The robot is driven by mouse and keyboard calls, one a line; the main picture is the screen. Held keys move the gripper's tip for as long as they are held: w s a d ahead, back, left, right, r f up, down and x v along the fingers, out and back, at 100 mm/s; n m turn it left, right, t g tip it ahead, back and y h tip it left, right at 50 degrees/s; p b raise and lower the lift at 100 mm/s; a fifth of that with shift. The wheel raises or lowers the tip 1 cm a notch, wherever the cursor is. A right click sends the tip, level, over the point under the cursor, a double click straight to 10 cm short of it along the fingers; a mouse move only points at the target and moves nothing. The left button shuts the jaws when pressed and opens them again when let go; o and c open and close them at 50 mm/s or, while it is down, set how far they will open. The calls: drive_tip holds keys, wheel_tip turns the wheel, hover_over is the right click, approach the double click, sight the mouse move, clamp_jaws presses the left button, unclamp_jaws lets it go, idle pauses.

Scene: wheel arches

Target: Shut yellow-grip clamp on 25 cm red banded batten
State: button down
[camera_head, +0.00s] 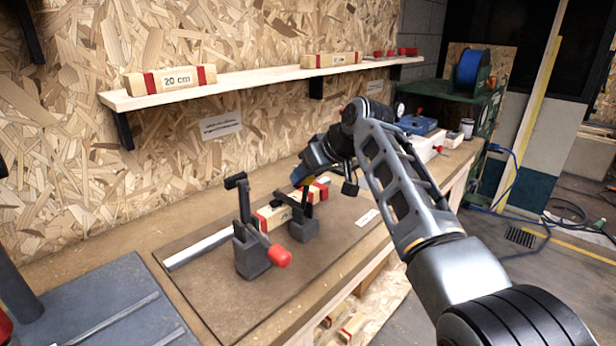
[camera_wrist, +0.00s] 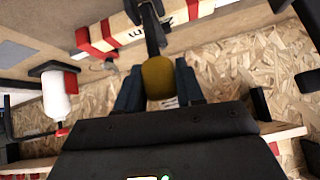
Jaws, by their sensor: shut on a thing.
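The yellow grip (camera_wrist: 158,78) of one clamp sits between my gripper's blue fingers in the wrist view, and my gripper (camera_wrist: 158,92) is shut on it. That clamp's dark body (camera_head: 304,231) stands at the batten's side on the bench. In the head view my gripper (camera_head: 304,177) is above this clamp and mostly hides the grip. The red banded batten (camera_head: 277,214) lies along a metal rail, with the clamp's lever in front of it. It also shows at the top of the wrist view (camera_wrist: 128,35); its length mark is only partly readable. Whether the clamp's arm presses on the batten I cannot tell.
A second clamp (camera_head: 252,254) with a red grip (camera_head: 280,256) stands nearer, its arm upright. A wall shelf (camera_head: 240,84) carries a 20 cm batten (camera_head: 172,80) and another batten (camera_head: 331,60). A dark plate (camera_head: 105,305) lies at front left. Blue and white items stand at the bench's far end.

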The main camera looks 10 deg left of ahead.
drive_tip(key=shift+s+a+f, duration=0.2)
drive_tip(key=shift+s+f, duration=0.05)
drive_tip(key=shift+f, duration=0.3)
drive_tip(key=c, duration=1.1)
unclamp_jaws()
drive_tip(key=o, duration=0.3)
drive_tip(key=shift+r, duration=0.2)
drive_tip(key=shift+d+r, duration=0.35)
drive_tip(key=shift+r, duration=0.1)
drive_tip(key=shift+b+v, duration=0.5)
drive_tip(key=shift+v, duration=2.9)
drive_tip(key=shift+s, duration=0.1)
